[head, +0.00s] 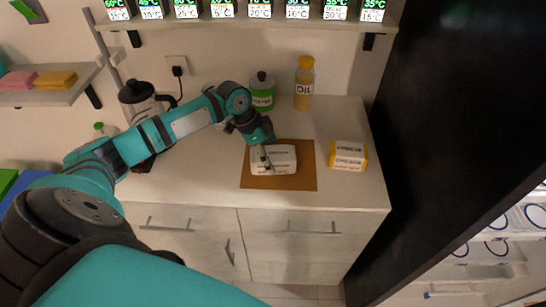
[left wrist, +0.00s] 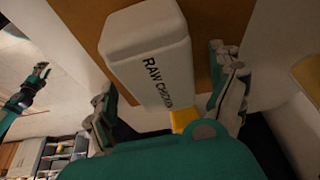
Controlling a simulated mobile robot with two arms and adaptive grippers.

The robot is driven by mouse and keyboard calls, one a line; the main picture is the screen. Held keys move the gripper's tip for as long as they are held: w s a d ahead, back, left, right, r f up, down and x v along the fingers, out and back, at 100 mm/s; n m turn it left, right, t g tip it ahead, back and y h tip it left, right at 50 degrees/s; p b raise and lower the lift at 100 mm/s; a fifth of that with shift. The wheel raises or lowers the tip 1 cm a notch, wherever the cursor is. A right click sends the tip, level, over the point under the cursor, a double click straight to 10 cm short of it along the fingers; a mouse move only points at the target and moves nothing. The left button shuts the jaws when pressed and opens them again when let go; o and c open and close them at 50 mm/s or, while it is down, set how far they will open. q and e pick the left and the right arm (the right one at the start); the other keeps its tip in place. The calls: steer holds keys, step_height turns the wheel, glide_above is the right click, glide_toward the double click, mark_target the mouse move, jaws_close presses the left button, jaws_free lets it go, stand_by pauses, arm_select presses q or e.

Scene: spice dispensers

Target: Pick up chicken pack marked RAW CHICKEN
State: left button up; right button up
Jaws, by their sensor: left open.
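The white pack marked RAW CHICKEN (left wrist: 150,50) lies on a brown board (head: 307,182) on the counter. In the head view the white pack (head: 283,160) is partly covered by my left gripper (head: 266,158). In the left wrist view my left gripper (left wrist: 166,100) is open, with one finger on each side of the pack's near end. Whether the fingers touch it, I cannot tell. A small teal arm with a dark gripper, apparently my right gripper (left wrist: 38,76), shows at the left of that view; its jaws are too small to read.
A yellow-and-white pack (head: 348,155) stands right of the board. An oil bottle (head: 304,85), a green-labelled jar (head: 262,92) and a dark kettle (head: 140,103) stand at the back. A black panel (head: 450,100) rises at the right. The counter's front right is clear.

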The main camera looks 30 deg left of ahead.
arm_select(q)
steer(key=shift+x, duration=1.1)
steer(key=shift+d+f, duration=0.1)
steer(key=shift+f, duration=0.15)
steer(key=c, duration=0.8)
steer(key=shift+w+r, duration=0.1)
steer(key=c, duration=0.8)
arm_select(e)
steer(key=shift+s+d+r, duration=0.3)
steer(key=shift+s, duration=0.35)
arm_select(q)
steer(key=shift+o, duration=0.2)
steer(key=shift+r, duration=0.1)
